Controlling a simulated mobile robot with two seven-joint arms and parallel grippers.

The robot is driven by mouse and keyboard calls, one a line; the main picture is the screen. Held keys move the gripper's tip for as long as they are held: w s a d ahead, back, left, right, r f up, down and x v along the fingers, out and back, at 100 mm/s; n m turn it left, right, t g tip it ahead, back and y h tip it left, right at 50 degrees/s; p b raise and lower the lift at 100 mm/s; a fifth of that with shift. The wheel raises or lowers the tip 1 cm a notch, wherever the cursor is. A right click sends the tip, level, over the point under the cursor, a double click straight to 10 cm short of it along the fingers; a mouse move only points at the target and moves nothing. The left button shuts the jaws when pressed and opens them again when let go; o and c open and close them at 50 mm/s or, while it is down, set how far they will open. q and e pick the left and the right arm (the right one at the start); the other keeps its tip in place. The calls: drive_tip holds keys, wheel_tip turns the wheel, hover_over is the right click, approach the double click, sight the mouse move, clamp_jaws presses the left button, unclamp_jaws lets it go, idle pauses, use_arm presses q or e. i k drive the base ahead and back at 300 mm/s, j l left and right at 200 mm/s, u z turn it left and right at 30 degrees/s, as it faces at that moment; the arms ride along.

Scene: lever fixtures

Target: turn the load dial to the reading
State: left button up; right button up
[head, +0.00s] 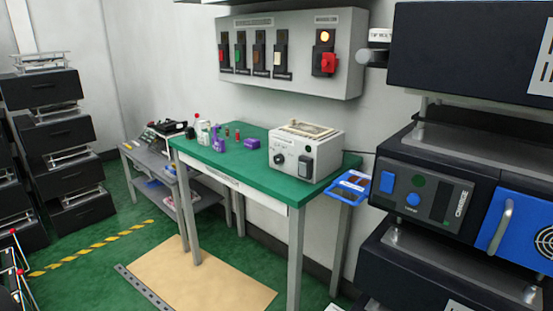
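A light grey box-shaped instrument (315,144) stands on the right part of the green-topped bench (240,165). A small round dark knob (279,159), which looks like the load dial, is on its front face at the left. A dark rectangular switch or socket (306,165) is to the right of the knob. The box has a beige panel (306,128) on top. The dial's marks and any reading are too small to tell. Neither of my grippers shows in the head view.
A wall panel (290,85) with several levers and a red switch (329,63) hangs above the bench. Small bottles and purple items (220,144) stand left of the instrument. A blue clipboard (350,186) is at the bench's right end. Dark equipment (430,180) stands at right. A beige mat (200,277) lies in front.

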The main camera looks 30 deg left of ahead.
sight(278, 159)
drive_tip(key=i+j+z, duration=0.1)
drive_tip(key=j+z, duration=0.2)
drive_tip(key=j, duration=3.45)
drive_tip(key=i+z, duration=0.05)
drive_tip(key=i, duration=0.05)
